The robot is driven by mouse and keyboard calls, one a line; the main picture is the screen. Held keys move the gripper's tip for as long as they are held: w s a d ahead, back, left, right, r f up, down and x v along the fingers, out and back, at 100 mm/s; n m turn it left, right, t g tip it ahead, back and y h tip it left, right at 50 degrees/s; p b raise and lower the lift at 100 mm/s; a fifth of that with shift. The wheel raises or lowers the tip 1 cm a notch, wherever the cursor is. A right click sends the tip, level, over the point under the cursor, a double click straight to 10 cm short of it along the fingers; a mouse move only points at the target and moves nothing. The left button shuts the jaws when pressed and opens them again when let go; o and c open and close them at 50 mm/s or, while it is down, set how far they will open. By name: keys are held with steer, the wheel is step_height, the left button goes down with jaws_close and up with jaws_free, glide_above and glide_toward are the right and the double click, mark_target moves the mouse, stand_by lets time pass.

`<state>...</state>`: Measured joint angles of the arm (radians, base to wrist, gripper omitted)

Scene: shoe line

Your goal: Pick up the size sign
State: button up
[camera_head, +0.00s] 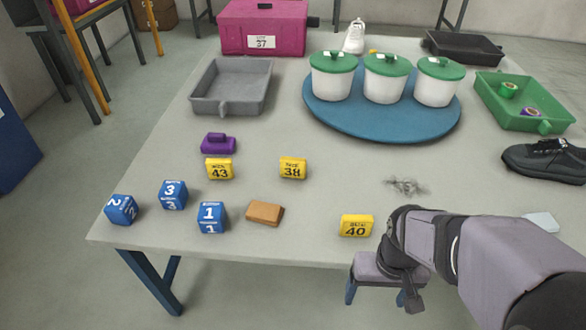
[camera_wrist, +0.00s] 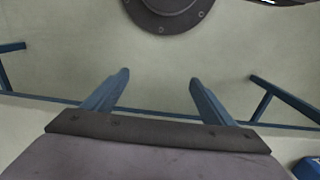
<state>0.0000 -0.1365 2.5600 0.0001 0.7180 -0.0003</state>
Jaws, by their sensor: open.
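Yellow size signs stand on the table: size 40 (camera_head: 356,226) near the front edge, size 38 (camera_head: 292,168) at mid-table and size 43 (camera_head: 219,169) to its left. My gripper (camera_head: 376,296) is in front of the table's front edge, below and slightly right of the size 40 sign in the picture. It touches no sign. In the wrist view my gripper (camera_wrist: 159,79) has its two blue fingers apart with nothing between them. No sign shows in that view.
Blue number blocks (camera_head: 211,217) and a brown block (camera_head: 265,214) lie left of the size 40 sign. A purple object (camera_head: 218,143) is behind size 43. A grey tray (camera_head: 230,87), blue turntable (camera_head: 382,119) with white pots, and black shoe (camera_head: 545,160) stand farther back.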

steer(key=shift+r, duration=0.1)
steer(key=w+r+p, duration=0.4)
steer(key=r+p, duration=0.1)
steer(key=w+a+r+t+p, duration=0.1)
steer(key=w+r+p, duration=0.4)
steer(key=p, duration=0.1)
steer(key=w+a+r+t+p, duration=0.1)
steer(key=w+r+p, duration=0.4)
steer(key=p, duration=0.1)
steer(key=shift+w+a+r, duration=0.15)
steer(key=shift+a+r, duration=0.1)
steer(key=shift+r, duration=0.1)
steer(key=w+a, duration=0.7)
steer(key=w, duration=0.5)
steer(key=g, duration=0.2)
glide_above(293, 160)
steer(key=d, duration=0.1)
step_height(293, 160, down, 2)
steer(key=shift+s+d+f+m, duration=0.1)
steer(key=shift+s+d+m, duration=0.05)
steer(key=shift+m, duration=0.25)
steer(key=shift+a+f, duration=0.1)
steer(key=shift+a, duration=0.55)
steer(key=shift+f, duration=3.65)
